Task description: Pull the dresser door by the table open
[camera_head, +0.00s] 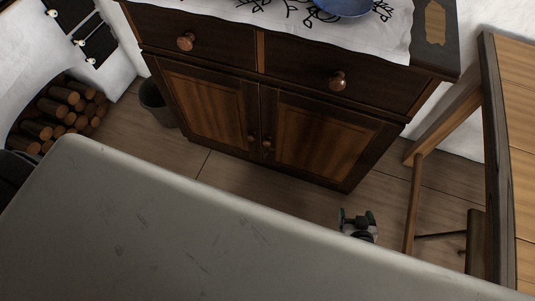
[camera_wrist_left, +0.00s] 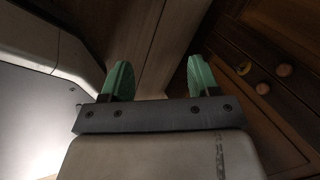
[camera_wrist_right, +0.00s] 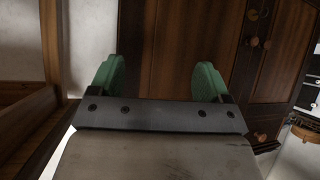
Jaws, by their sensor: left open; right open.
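The dark wooden dresser (camera_head: 180,73) stands ahead with two drawers above two lower doors. The door by the table is the right one (camera_head: 310,137); it looks shut, flush with the left door (camera_head: 208,98). Its small round knob (camera_head: 266,144) sits at the middle edge, beside the left door's knob (camera_head: 252,138). My right gripper (camera_head: 358,218) is low in front of the dresser's right end, apart from it; in the right wrist view its green fingers (camera_wrist_right: 158,80) are open and empty. My left gripper (camera_wrist_left: 160,78) shows only in its wrist view, open and empty, with dresser knobs (camera_wrist_left: 262,88) to the right.
A wooden table (camera_head: 515,110) with slanted legs stands close at the right. A dark bucket (camera_head: 157,103) is at the dresser's left end, and stacked logs (camera_head: 62,113) lie farther left. A blue bowl (camera_head: 345,6) sits on the dresser's white cloth. Floor (camera_head: 235,178) before the doors is clear.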

